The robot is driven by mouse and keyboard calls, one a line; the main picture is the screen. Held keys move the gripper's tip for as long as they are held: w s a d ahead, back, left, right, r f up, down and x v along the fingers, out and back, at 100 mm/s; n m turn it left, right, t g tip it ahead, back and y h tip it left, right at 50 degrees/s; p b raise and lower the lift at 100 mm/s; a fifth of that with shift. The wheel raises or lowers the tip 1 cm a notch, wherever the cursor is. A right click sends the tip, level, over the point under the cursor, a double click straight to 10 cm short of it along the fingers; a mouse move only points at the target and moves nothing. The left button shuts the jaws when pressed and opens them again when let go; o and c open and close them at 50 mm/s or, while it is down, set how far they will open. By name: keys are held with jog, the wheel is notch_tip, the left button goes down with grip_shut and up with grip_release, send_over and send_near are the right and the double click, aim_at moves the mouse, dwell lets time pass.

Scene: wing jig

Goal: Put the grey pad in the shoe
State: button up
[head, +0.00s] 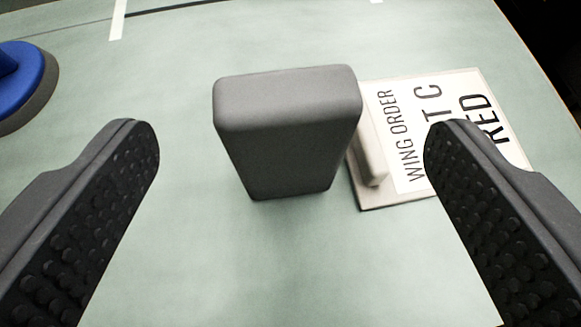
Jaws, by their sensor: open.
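The grey pad (288,135) is a block with rounded edges. It stands upright on the pale green surface near the middle of the head view. My gripper (290,145) is open, with one dark studded finger at the left and the other at the right. The pad shows between the fingertips and a little beyond them, with clear gaps on both sides. Neither finger appears to touch it. I cannot make out a shoe in this view.
A white card (405,180) reading "WING ORDER" and "RED" lies right of the pad, with a small pale block (370,155) on its left edge. A blue round object (22,85) is at the far left. The green surface (270,270) in front is clear.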

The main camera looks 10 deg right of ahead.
jog(key=v, duration=0.8)
jog(key=shift+s+b, duration=0.35)
jog(key=shift+b, duration=0.1)
jog(key=shift+r, duration=0.25)
